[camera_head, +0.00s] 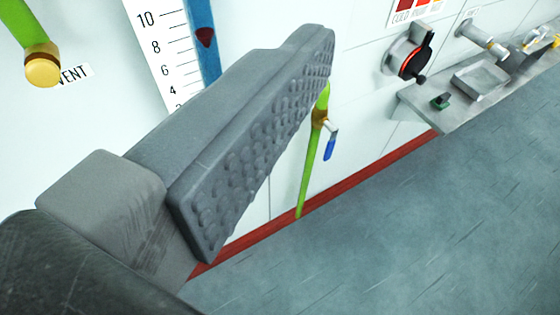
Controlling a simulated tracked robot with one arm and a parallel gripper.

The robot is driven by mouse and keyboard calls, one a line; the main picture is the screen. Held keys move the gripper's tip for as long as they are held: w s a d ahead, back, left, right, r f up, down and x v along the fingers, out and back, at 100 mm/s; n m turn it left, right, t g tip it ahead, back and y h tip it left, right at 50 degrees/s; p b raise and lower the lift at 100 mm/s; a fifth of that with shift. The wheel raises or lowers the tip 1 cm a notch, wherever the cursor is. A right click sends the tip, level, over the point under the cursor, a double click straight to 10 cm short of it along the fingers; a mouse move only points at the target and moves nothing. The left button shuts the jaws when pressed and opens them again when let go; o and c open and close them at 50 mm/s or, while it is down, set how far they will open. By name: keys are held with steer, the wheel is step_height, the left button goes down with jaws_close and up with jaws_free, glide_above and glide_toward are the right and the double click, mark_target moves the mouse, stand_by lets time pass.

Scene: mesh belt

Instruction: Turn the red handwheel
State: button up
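A round fitting with a red face or rim and black parts (414,60) sits on the white tiled wall at upper right. It is the only red wheel-like thing in view, seen at a slant on a grey round mount. A small dark knob shows at its lower edge. My gripper (255,140) shows as one large grey finger reaching from lower left to upper middle. Its knobbed pad faces right with nothing against it. The other finger is out of view. The finger is well left of the wheel and not touching it.
A green pipe with a blue-handled valve (329,148) stands behind the finger. A metal shelf (450,110) juts from the wall at right. A ruled scale (160,45) and a green pipe with a yellow cap (43,70) are at left. The grey floor is clear.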

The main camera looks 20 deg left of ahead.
steer(key=w+a+f+n+t+y+b, duration=0.25)
steer(key=w+f+n+y, duration=0.25)
steer(key=w+f+n, duration=1)
steer(key=s+a+f+n+g+y, duration=0.2)
steer(key=f+g+y, duration=0.1)
steer(key=f, duration=0.7)
steer(key=s+a+f+n+g+y, duration=0.1)
steer(key=a+f+n+g+y, duration=0.2)
steer(key=f, duration=0.7)
steer(key=s+a+f+n+g+y, duration=0.15)
steer(key=f+y, duration=0.25)
steer(key=f, duration=0.5)
steer(key=shift+m, duration=0.35)
steer(key=b+x, duration=0.1)
steer(key=x, duration=0.5)
steer(key=b+x, duration=0.1)
steer(key=x, duration=0.6)
steer(key=shift+s+a+b, duration=0.1)
steer(key=shift+a+b, duration=0.25)
steer(key=shift+a, duration=0.05)
steer(key=shift+c, duration=0.3)
